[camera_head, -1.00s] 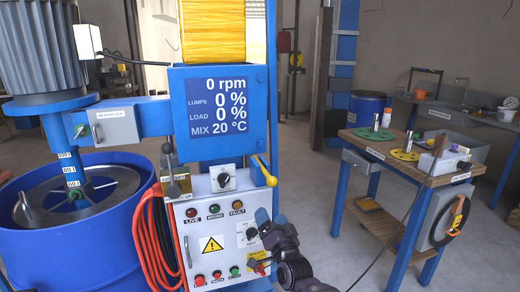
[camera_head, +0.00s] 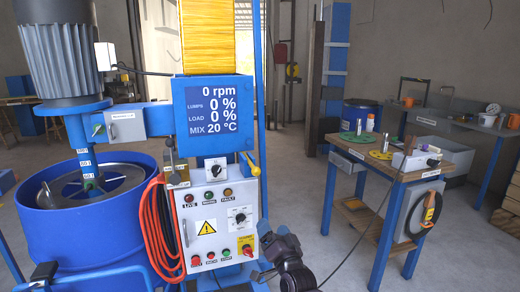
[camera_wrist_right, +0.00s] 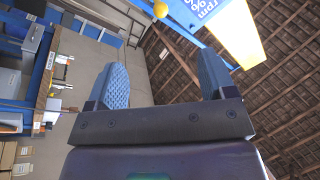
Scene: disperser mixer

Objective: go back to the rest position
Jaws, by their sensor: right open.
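My right gripper (camera_head: 267,232) is in front of the lower right edge of the mixer's control panel (camera_head: 205,256), its dark wrist below it. In the right wrist view my right gripper (camera_wrist_right: 163,78) shows two blue textured fingers spread wide apart with nothing between them. In the head view I cannot tell whether it touches the panel. The mixer's display (camera_head: 213,106) reads 0 rpm, 0 % lumps, 0 % load and 20 °C. My left gripper does not show.
A blue drum (camera_head: 95,235) stands left under the mixer motor (camera_head: 52,45). Red hoses (camera_head: 155,235) hang beside the panel. A wooden-topped workbench (camera_head: 375,165) stands right, with open floor between.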

